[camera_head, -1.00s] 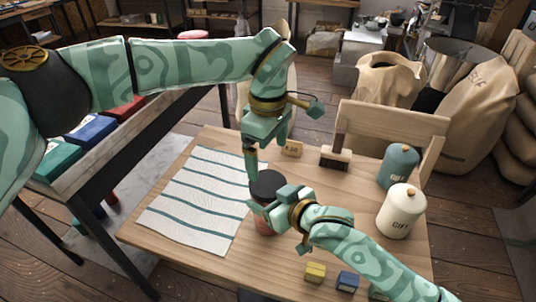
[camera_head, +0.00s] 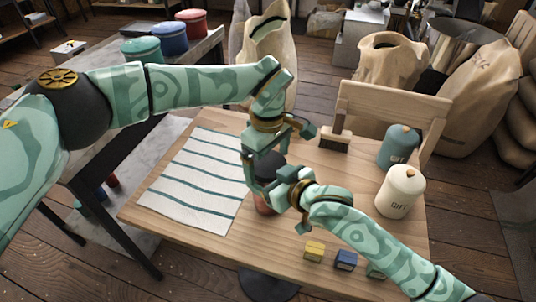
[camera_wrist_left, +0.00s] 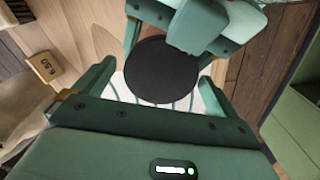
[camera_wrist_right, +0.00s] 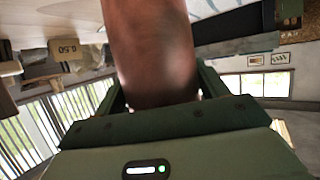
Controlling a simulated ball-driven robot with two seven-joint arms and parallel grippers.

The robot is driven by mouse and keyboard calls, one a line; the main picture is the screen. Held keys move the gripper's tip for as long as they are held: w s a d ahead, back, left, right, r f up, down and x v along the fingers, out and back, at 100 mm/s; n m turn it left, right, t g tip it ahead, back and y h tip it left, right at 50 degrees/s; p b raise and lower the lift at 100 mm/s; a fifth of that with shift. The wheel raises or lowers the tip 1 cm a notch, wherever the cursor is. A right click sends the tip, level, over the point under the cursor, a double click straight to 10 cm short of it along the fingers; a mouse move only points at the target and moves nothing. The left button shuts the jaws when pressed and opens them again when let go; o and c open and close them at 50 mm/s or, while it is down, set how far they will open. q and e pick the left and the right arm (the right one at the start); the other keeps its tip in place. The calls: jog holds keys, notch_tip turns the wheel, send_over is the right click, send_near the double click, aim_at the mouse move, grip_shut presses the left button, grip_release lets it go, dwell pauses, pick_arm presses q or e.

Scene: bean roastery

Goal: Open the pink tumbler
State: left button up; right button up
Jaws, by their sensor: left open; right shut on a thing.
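The pink tumbler (camera_head: 264,207) stands upright on the wooden table, partly hidden by my grippers. Its pink body (camera_wrist_right: 152,45) fills the upper middle of the right wrist view. Its round black lid (camera_wrist_left: 160,70) shows from above in the left wrist view and partly in the head view (camera_head: 270,160). My right gripper (camera_head: 274,197) is shut on the tumbler's body from the right. My left gripper (camera_head: 262,170) is open over the tumbler, with its fingers on either side of the lid. I cannot tell whether they touch it.
A striped cloth (camera_head: 195,190) lies left of the tumbler. Small yellow (camera_head: 314,252) and blue (camera_head: 346,260) blocks lie near the front edge. A price tag (camera_wrist_left: 44,68) stands nearby.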

pick_arm(q)
jog(key=c, duration=1)
jog(key=n, duration=0.6)
jog(key=shift+r+n, duration=0.1)
jog(key=shift+n, duration=0.2)
jog(key=o, duration=0.9)
jog(key=shift+o, duration=0.8)
jog(key=shift+s, duration=0.1)
